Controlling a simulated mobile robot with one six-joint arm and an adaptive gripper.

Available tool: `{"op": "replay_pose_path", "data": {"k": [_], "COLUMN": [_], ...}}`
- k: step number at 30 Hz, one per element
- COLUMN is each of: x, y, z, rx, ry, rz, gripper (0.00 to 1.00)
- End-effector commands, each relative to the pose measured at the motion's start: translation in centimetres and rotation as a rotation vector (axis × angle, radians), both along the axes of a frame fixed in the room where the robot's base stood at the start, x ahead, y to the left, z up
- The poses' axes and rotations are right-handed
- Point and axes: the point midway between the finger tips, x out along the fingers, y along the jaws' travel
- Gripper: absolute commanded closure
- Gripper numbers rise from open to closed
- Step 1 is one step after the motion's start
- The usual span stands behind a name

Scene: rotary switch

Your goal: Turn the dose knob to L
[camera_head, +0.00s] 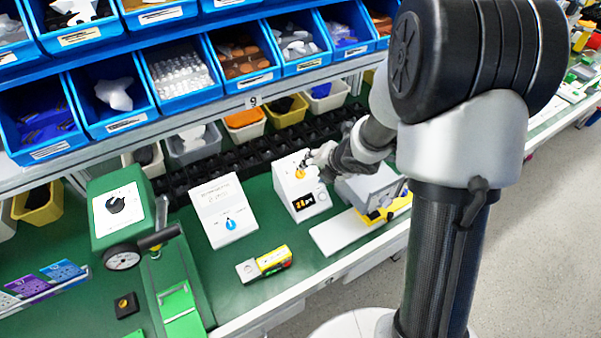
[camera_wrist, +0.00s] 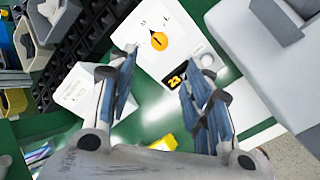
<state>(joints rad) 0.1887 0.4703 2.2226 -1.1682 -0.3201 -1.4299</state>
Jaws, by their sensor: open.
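The dose knob is an orange round knob (camera_head: 300,173) on the sloped face of a white box (camera_head: 305,208) with a small display reading in yellow digits. In the wrist view, the knob (camera_wrist: 159,41) has a dark pointer mark towards its upper left, and the letters M and L are printed above it. The pointer looks nearer M than L. My gripper (camera_wrist: 157,62) is open, its two fingers spread below the knob in that view, with nothing between them. In the head view my gripper (camera_head: 318,165) is close to the knob's right; contact is not clear.
A white box with a blue knob (camera_head: 230,223) stands to the left, and a green box with a black knob (camera_head: 116,205) farther left. A grey device (camera_head: 368,188) stands close on the right. Black racks (camera_head: 240,158) and blue bins are behind.

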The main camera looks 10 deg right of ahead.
Motion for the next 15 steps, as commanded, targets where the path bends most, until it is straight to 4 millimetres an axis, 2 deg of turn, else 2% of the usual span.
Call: {"op": "replay_pose_path", "data": {"k": [1,3,9,15], "x": [0.7,1.5,4.0,6.0], "y": [0.3,0.6,1.4,2.0], "z": [-1.5,-2.7,-6.2,-8.7], "rx": [0.001,0.001,0.000,0.000], "ry": [0.002,0.003,0.003,0.001], "rz": [0.002,0.001,0.000,-0.001], "gripper": [0.54,0.54,0.54,0.54]}}
